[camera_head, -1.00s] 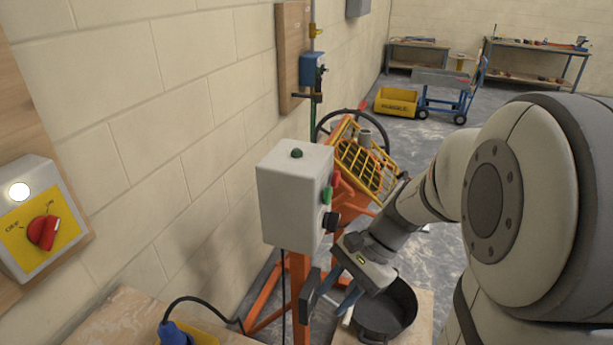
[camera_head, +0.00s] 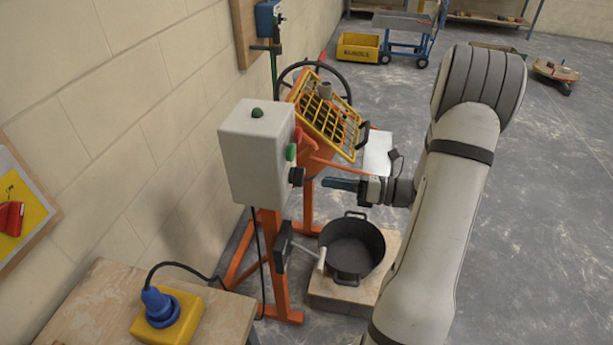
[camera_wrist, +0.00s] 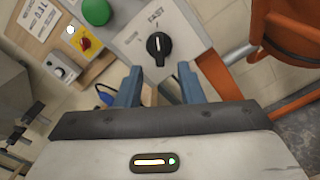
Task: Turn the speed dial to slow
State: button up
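The speed dial is a black knob (camera_wrist: 158,47) on the grey face of the control box (camera_head: 258,150). In the wrist view the word FAST is printed above it, with more lettering to its left that is hard to read. A pale line on the knob points up toward FAST. The dial (camera_head: 297,176) shows edge-on in the head view. My gripper (camera_head: 325,182) is beside it, with blue fingers pointing at it and a small gap between. In the wrist view my gripper (camera_wrist: 158,80) has its two fingers apart, below the dial, with nothing between them.
A green button (camera_wrist: 97,11) is close to the dial. A black tub (camera_head: 352,247) stands on a wooden block below my gripper. The yellow grille (camera_head: 325,110) of the orange mixer is behind the box. A yellow box with a blue plug (camera_head: 158,308) sits on the bench.

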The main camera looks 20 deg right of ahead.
aim_at(297, 176)
jog(key=p+x, duration=0.1)
jog(key=x, duration=0.6)
jog(key=shift+c, duration=0.5)
jog(key=shift+s, duration=0.1)
grip_shut()
